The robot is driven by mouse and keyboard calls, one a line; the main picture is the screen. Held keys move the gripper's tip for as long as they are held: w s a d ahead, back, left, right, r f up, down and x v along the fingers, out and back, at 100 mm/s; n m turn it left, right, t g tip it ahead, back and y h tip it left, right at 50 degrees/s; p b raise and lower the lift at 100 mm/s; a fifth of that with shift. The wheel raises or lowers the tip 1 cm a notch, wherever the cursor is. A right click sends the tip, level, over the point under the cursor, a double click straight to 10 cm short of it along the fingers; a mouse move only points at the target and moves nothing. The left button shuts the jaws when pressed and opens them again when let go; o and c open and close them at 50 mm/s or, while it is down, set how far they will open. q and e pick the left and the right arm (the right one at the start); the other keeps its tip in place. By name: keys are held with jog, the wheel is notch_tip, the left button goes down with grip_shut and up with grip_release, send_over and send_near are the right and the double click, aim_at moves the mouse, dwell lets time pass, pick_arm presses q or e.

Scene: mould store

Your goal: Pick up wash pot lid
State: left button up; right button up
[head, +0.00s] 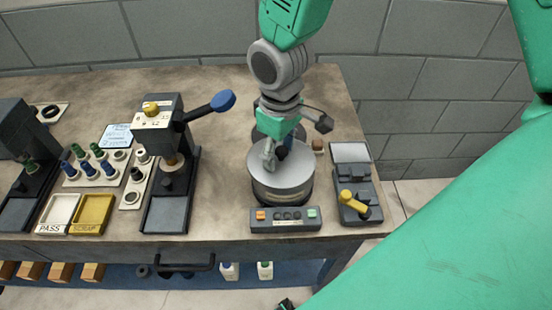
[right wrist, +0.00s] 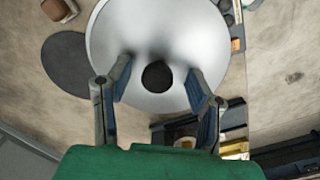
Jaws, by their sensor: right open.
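The wash pot lid (head: 281,174) is a round pale metal disc on top of the dark wash pot (head: 282,197), near the bench's right end. In the right wrist view the lid (right wrist: 160,28) fills the upper middle, with its black round knob (right wrist: 157,76) at centre. My right gripper (head: 277,153) is over the lid in the head view. In the right wrist view its fingers are apart, one on each side of the knob, with gaps between; contact with the lid cannot be told. The knob is mostly hidden by the gripper in the head view.
A control box (head: 286,219) stands in front of the pot. A dark device with a yellow lever (head: 357,203) is at its right. A press with a blue-knobbed lever (head: 222,101) stands left. A dark round pad (right wrist: 72,62) lies beside the pot. Bare bench lies between press and pot.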

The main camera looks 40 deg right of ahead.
jog(key=shift+d+f, duration=0.1)
jog(key=shift+d, duration=0.55)
jog(key=shift+s+d, duration=0.1)
jog(key=c, duration=0.5)
grip_shut()
jog(key=shift+a, duration=0.6)
